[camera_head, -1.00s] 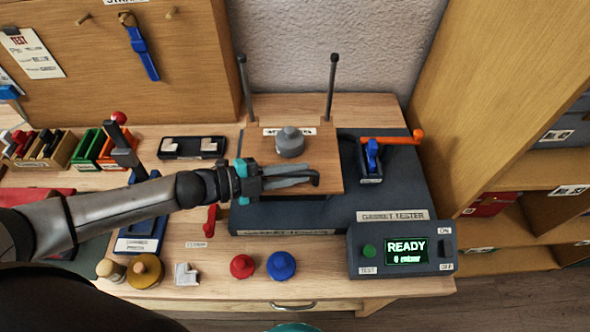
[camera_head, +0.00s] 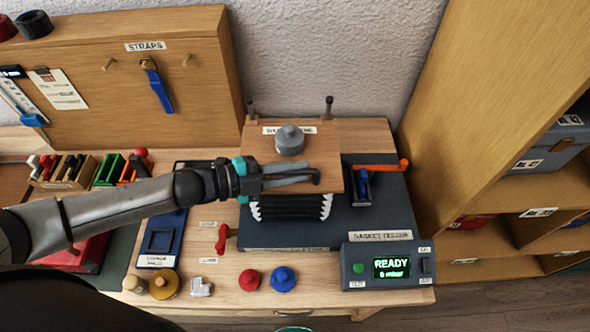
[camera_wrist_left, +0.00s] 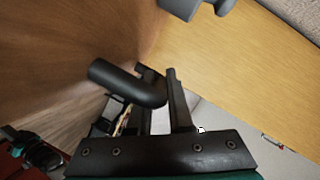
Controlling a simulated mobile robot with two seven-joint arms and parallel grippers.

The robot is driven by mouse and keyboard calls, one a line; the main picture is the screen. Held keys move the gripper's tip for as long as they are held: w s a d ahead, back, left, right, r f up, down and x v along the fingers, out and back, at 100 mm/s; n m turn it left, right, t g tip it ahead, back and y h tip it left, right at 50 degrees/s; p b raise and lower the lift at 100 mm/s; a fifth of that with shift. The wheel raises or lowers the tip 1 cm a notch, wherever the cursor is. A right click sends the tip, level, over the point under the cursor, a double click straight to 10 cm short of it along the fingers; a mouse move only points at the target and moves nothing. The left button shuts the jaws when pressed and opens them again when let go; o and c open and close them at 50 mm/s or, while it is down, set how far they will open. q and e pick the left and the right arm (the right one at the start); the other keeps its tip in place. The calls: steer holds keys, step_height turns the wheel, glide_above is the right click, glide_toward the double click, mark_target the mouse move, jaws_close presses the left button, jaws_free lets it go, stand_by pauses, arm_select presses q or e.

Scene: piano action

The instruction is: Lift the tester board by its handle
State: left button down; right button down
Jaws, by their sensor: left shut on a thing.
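The tester board (camera_head: 320,150) is a flat wooden plate with a grey knob (camera_head: 289,139) on top. It stands raised above the dark gasket tester base (camera_head: 370,212), with black-and-white bellows (camera_head: 290,207) stretched below it. My left gripper (camera_head: 305,176) is shut on the board's black handle (camera_head: 316,177) at its front edge. In the left wrist view the dark bent handle (camera_wrist_left: 130,84) runs in at the fingers of my left gripper (camera_wrist_left: 160,105). Part of the handle is hidden by the fingers. My right gripper is out of view.
Two dark posts (camera_head: 328,107) stand behind the board. A blue clamp with an orange lever (camera_head: 388,166) sits to its right. The control box (camera_head: 388,264) reads READY. Red (camera_head: 250,280) and blue (camera_head: 283,279) knobs stand in front. A wooden shelf unit (camera_head: 480,90) bounds the right.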

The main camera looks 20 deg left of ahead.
arm_select(q)
step_height(320, 180, up, 2)
steer(key=shift+w+p, duration=0.1)
steer(key=shift+p, duration=0.25)
steer(key=c, duration=0.8)
jaws_free()
steer(key=shift+f, duration=0.25)
steer(key=shift+s+a, duration=0.3)
steer(key=v, duration=1.4)
steer(key=shift+s+a+r, duration=0.1)
steer(key=shift+a+r, duration=0.05)
steer(key=shift+r, duration=0.1)
